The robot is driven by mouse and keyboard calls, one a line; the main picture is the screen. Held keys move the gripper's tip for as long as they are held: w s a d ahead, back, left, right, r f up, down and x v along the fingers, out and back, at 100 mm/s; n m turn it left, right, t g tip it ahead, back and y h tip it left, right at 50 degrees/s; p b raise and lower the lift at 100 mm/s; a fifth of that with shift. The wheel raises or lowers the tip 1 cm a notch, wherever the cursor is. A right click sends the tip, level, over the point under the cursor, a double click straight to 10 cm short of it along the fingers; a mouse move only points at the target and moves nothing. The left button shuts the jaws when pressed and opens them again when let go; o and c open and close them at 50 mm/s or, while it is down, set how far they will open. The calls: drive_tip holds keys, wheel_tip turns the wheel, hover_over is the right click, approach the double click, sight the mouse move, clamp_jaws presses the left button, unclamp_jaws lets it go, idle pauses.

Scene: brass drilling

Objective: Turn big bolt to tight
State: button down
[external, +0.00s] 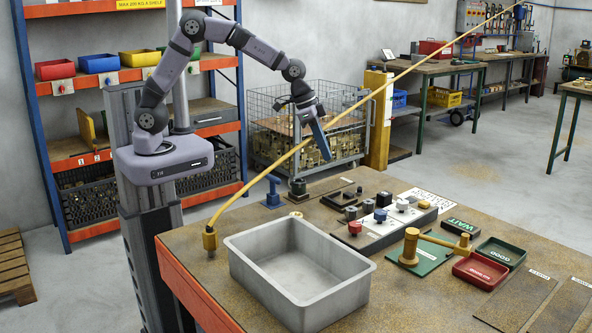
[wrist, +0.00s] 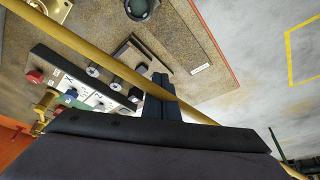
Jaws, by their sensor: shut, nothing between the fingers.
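My gripper (external: 325,154) is shut and empty, held in the air above the back of the bench, its fingers pointing down. In the wrist view its dark fingers (wrist: 160,82) are together. No part is clearly marked as the big bolt. A brass post with a sideways handle (external: 411,246) stands on a green plate at the right of the bench, well away from my gripper. A panel (external: 374,236) with dark, red, blue and white knobs lies in the middle. It also shows in the wrist view (wrist: 82,82), left of my fingers.
A long yellow rod (external: 262,175) slants up from a brass fitting at the bench's left, passing close to my gripper in the picture. A grey bin (external: 347,281) stands at the front. A green tray (external: 501,252) and a red tray (external: 480,271) lie at the right.

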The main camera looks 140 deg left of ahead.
sight(360, 190)
drive_tip(key=shift+f, duration=0.15)
drive_tip(key=p+x, duration=0.3)
drive_tip(key=x, duration=0.7)
drive_tip(key=shift+w+a+r+p, duration=0.3)
drive_tip(key=shift+w+a+p, duration=0.05)
drive_tip(key=shift+w+p, duration=0.1)
drive_tip(key=shift+w+a+r, duration=0.1)
drive_tip(key=shift+w+a, duration=0.1)
drive_tip(key=shift+w, duration=0.05)
drive_tip(key=shift+w+a+f+p, duration=0.2)
drive_tip(key=shift+w+a+p, duration=0.4)
drive_tip(key=shift+w+a, duration=0.15)
drive_tip(key=shift+w+f, duration=0.1)
